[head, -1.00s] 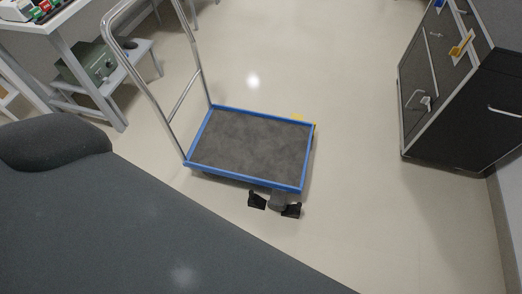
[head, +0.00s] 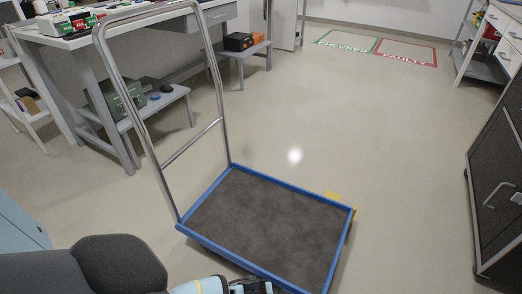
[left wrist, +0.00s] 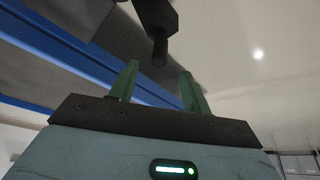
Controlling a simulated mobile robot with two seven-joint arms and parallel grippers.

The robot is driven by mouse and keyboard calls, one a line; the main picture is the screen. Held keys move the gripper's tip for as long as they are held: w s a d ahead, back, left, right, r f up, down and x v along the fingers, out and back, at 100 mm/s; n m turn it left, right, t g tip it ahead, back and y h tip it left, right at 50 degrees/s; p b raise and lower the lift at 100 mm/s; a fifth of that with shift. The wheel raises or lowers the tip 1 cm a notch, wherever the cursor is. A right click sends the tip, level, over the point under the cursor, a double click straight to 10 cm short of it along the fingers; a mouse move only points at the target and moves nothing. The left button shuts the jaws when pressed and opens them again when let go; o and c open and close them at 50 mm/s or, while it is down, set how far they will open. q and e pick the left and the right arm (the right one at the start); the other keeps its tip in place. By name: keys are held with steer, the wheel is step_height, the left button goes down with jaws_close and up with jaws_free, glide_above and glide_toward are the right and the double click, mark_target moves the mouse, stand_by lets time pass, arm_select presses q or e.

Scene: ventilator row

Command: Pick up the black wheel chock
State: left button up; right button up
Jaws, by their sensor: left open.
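In the left wrist view a black block with a short dark post (left wrist: 158,18), which looks like the black wheel chock, is at the top centre. My left gripper (left wrist: 160,70) is open, its two green fingers apart and empty. The post's end lies just beyond the fingertips, roughly in line with the gap; I cannot tell the exact distance. In the head view part of my left gripper (head: 205,287) shows at the bottom edge, by the trolley's near side, and its fingertips are out of frame. The chock cannot be made out there. My right gripper is not in view.
A platform trolley with a blue rim (head: 290,184) and upright metal handle stands close in front. Its rim (left wrist: 65,65) passes beside my left gripper. A small yellow item (head: 333,196) is at its far right corner. A dark cabinet (head: 497,190) stands right. The floor beyond is clear.

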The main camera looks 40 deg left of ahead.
arm_select(q)
steer(key=b+x, duration=0.1)
steer(key=x, duration=0.2)
steer(key=shift+w+b, duration=0.1)
steer(key=shift+b, duration=0.3)
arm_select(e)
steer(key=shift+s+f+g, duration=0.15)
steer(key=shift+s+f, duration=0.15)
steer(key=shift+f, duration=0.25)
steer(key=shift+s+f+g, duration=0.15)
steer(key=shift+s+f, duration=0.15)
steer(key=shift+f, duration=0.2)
arm_select(q)
steer(key=b+x, duration=0.3)
steer(key=x, duration=0.2)
steer(key=shift+w+a+b, duration=0.1)
steer(key=shift+a+b, duration=0.15)
steer(key=shift+b, duration=0.1)
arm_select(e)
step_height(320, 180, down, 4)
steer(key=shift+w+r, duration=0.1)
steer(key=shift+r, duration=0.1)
arm_select(q)
steer(key=shift+c, duration=0.3)
steer(key=c, duration=0.5)
jaws_close()
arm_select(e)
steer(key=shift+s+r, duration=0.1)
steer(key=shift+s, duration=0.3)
